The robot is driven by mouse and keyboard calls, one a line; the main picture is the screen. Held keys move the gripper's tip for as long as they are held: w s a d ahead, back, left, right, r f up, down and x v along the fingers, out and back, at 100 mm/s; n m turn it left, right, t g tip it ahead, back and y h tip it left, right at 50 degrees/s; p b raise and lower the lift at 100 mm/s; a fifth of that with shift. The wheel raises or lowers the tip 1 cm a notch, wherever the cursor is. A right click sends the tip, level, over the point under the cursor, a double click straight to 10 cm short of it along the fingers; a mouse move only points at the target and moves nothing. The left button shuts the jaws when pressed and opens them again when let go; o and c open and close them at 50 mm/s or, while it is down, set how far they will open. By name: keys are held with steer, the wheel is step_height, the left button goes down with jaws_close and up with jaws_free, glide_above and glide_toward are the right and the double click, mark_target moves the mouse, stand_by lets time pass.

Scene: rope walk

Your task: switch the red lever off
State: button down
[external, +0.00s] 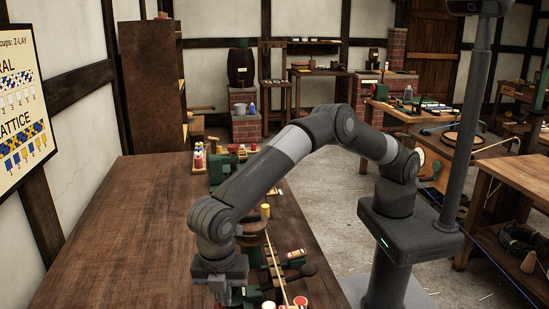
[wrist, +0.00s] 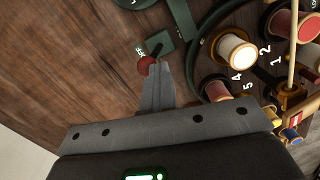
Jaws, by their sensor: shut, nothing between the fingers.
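The red lever's round red knob (wrist: 147,63) shows in the wrist view at upper centre, beside a dark green bracket (wrist: 160,43) with a partly hidden white label. My gripper (wrist: 161,68) is shut and empty. Its fingertips are right beside the knob on its right, touching or nearly touching it; I cannot tell which. In the external view my gripper (external: 223,294) points down at the bottom edge, over the wooden bench. I cannot make out the red lever there; my arm or the picture edge hides it.
In the wrist view, white (wrist: 235,52) and red (wrist: 283,24) thread spools stand at numbered spots on the right, inside a dark green curved frame (wrist: 193,50). The brown bench (external: 120,240) is clear on its left. More green machinery (external: 290,265) stands right of my gripper.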

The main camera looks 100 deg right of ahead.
steer(key=shift+w+d, duration=0.1)
steer(key=shift+w, duration=0.1)
step_height(320, 180, up, 10)
steer(key=w+a, duration=0.1)
steer(key=w, duration=0.1)
steer(key=shift+f, duration=0.2)
stand_by(0.5)
